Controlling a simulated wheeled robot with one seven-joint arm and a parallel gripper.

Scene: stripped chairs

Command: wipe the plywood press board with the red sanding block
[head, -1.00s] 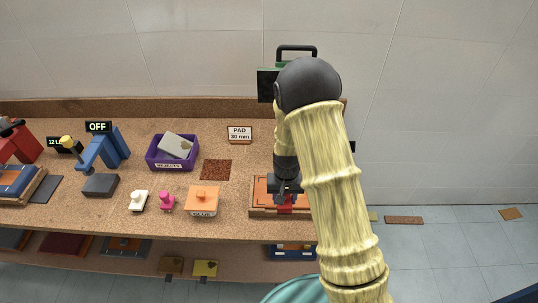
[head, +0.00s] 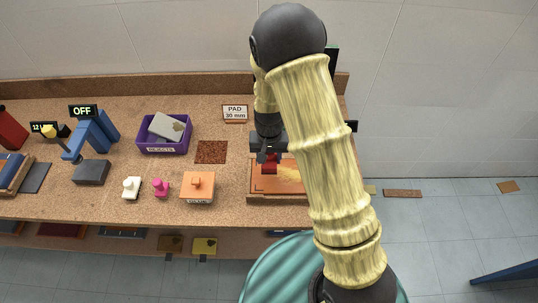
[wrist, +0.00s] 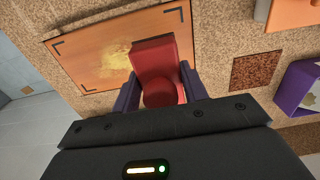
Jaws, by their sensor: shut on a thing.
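The plywood press board (head: 262,191) lies near the right end of the bench, an orange-brown panel with dark corner marks. A pale yellow dusty patch (wrist: 115,62) spreads over its middle. My gripper (head: 269,152) is over the board's back left part. In the wrist view my gripper (wrist: 160,92) is shut on the red sanding block (wrist: 153,55), with a finger on each side. The block (head: 270,164) also shows below the fingers in the head view. I cannot tell whether it touches the board. My arm hides the board's right side.
Left of the board are an orange glue box (head: 198,189), a brown pad (head: 211,152), pink (head: 160,188) and white (head: 131,188) knobs, and a purple rejects bin (head: 165,146). A pad sign (head: 235,114) stands behind. A blue press (head: 92,139) is farther left.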

